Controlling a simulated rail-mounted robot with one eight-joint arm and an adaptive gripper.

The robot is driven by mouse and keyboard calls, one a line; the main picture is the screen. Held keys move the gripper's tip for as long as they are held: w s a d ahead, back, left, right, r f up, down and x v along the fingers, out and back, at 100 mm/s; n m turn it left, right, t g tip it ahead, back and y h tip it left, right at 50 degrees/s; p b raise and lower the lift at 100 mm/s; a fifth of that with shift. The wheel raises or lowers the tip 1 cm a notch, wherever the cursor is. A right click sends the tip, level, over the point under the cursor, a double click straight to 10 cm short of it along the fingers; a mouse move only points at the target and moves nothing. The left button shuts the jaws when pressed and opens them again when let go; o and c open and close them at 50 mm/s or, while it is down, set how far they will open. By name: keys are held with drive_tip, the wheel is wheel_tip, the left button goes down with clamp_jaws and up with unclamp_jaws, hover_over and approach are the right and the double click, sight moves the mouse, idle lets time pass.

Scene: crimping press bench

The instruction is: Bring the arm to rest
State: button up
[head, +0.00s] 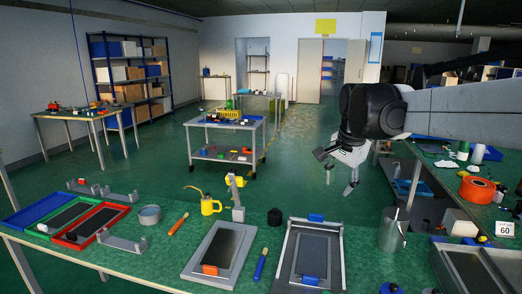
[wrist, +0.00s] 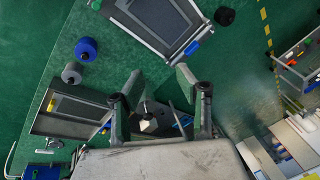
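My arm reaches in from the right edge of the head view, with its dark wrist joint over the right part of the green bench (head: 140,262). My gripper (head: 335,172) hangs below that joint, tilted downward, in the air behind and above the bench. In the wrist view my gripper (wrist: 159,79) has its two fingers spread apart with nothing between them. It touches nothing that I can see. A grey framed fixture (head: 312,255) with a dark plate lies on the bench in front of it; it also shows at the top of the wrist view (wrist: 160,22).
A metal canister (head: 392,232), an orange spool (head: 477,190) and a dark tray (head: 470,268) stand to the right. A yellow oil can (head: 210,205), a second framed plate (head: 220,252) and a red tray (head: 70,236) are farther left. A cart (head: 222,125) stands behind.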

drive_tip(key=s+f+n+t, duration=0.1)
drive_tip(key=s+f+n, duration=0.2)
drive_tip(key=s, duration=0.6)
drive_tip(key=s+f+n+t, duration=0.1)
drive_tip(key=s+f+n, duration=0.2)
drive_tip(key=s, duration=0.6)
drive_tip(key=s+f+n+t, duration=0.1)
drive_tip(key=s+f+n, duration=0.3)
drive_tip(key=s, duration=0.6)
drive_tip(key=shift+a+f+t, duration=0.2)
drive_tip(key=shift+a+t, duration=0.1)
drive_tip(key=shift+a, duration=0.05)
drive_tip(key=shift+w, duration=0.1)
drive_tip(key=shift+c, duration=0.4)
